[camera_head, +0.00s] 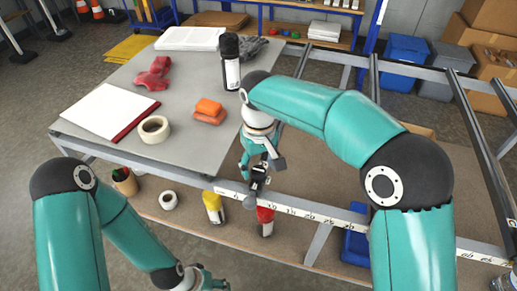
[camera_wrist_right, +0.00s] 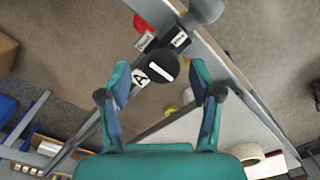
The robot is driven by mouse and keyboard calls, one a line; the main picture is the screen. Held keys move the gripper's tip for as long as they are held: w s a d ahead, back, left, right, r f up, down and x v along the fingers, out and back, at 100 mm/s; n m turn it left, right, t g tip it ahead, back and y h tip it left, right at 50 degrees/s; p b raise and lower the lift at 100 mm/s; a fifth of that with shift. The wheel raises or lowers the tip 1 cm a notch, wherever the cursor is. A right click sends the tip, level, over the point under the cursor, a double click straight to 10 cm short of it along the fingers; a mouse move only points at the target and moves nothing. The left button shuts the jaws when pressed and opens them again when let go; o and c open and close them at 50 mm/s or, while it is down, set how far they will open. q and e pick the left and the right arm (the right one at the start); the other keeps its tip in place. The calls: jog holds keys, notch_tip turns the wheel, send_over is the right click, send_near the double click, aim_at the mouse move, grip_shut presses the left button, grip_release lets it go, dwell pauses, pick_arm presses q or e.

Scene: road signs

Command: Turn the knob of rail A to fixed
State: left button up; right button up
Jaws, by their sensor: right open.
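The knob of rail A (camera_wrist_right: 163,65) is a black round knob with a pale bar across it, on a grey rail. A white label "A" (camera_wrist_right: 141,78) sits beside it, and two small word labels (camera_wrist_right: 162,42) are past it, too small to read surely. In the head view the knob (camera_head: 259,172) is partly covered by my right gripper (camera_head: 263,160). My right gripper is open, its teal fingers (camera_wrist_right: 160,70) on either side of the knob with gaps in this view. My left gripper (camera_head: 208,281) is low at the bottom, away from the rail; its jaws are unclear.
The numbered rail (camera_head: 330,215) runs right from the grey table (camera_head: 190,125). Yellow (camera_head: 213,207) and red (camera_head: 265,220) bottles stand below.

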aim_at(259, 169)
notch_tip(259, 169, up, 11)
jog(key=shift+r, duration=0.15)
dwell(0.7)
